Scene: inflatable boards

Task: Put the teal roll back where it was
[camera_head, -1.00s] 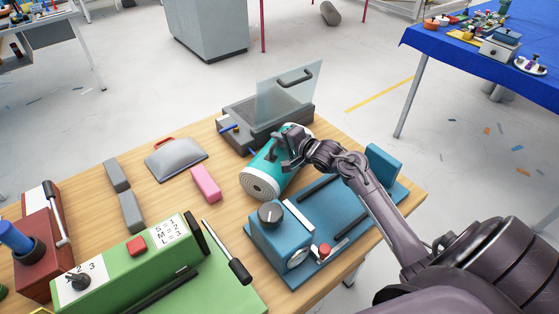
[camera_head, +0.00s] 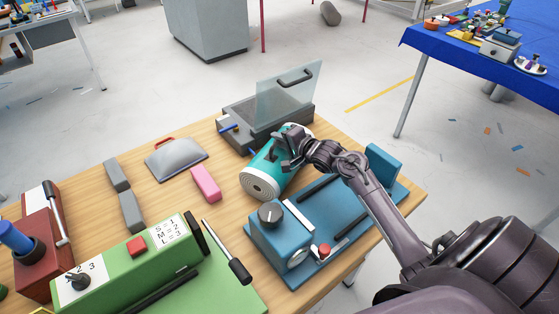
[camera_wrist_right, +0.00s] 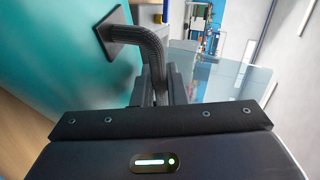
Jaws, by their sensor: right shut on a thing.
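The teal roll (camera_head: 262,171) lies on its side on the wooden table, between the grey box with the clear lid and the blue machine. Its pale spiral end faces the front left. I cannot tell whether it rests fully on the table. My right gripper (camera_head: 283,150) is at the roll's upper side and covers part of it. In the right wrist view, the gripper (camera_wrist_right: 168,85) is shut on the roll's dark curved handle (camera_wrist_right: 135,34), whose square base sits on the teal surface (camera_wrist_right: 60,50). My left gripper is not in view.
The grey box (camera_head: 240,130) with a raised clear lid (camera_head: 288,92) stands behind the roll. The blue machine (camera_head: 325,213) is in front right. A pink block (camera_head: 205,184), a grey pouch (camera_head: 175,160) and a green machine (camera_head: 135,262) are to the left.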

